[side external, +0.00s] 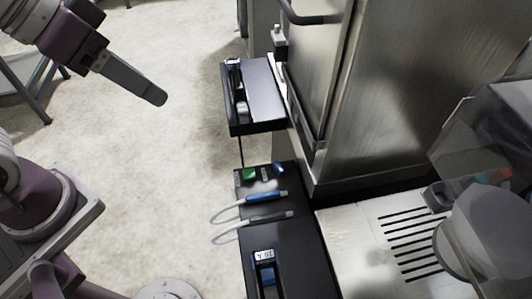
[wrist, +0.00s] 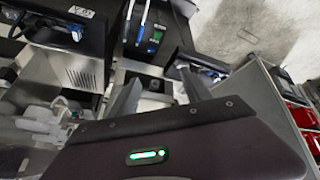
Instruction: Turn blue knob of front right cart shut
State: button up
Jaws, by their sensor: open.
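My gripper (side external: 157,95) hangs over bare floor at the upper left of the side view, well apart from the black units. In the wrist view its two grey fingers (wrist: 158,82) are spread with nothing held between them. A small blue part (side external: 279,169) sits beside a green one (side external: 248,174) on a black unit in the side view. I cannot tell whether this blue part is a knob, or which unit is the front right cart. Blue parts also show in the wrist view at the upper left (wrist: 76,33) and right of the fingers (wrist: 211,72).
A blue-handled probe (side external: 266,197) and a grey one (side external: 268,216) with looping white cables lie on the black unit. A tall steel cabinet (side external: 400,90) stands behind. A white slotted surface (side external: 350,235) is at the lower right. Open floor (side external: 165,165) lies left of the units.

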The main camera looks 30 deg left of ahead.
jog(key=s+a+n+y, duration=0.2)
jog(key=s+a+y, duration=0.1)
jog(key=s+a, duration=0.3)
jog(key=m+t+h, duration=0.2)
jog(key=m+h, duration=0.3)
jog(key=m, duration=0.1)
send_over(278, 167)
jog(key=s+a, duration=0.3)
jog(key=s, duration=0.2)
jog(key=f, duration=2.7)
jog(key=shift+w+d+f, duration=0.1)
jog(key=shift+d+f, duration=0.1)
jog(key=shift+f, duration=0.1)
jog(key=x, duration=0.6)
jog(key=shift+w, duration=0.3)
jog(key=shift+c, duration=0.5)
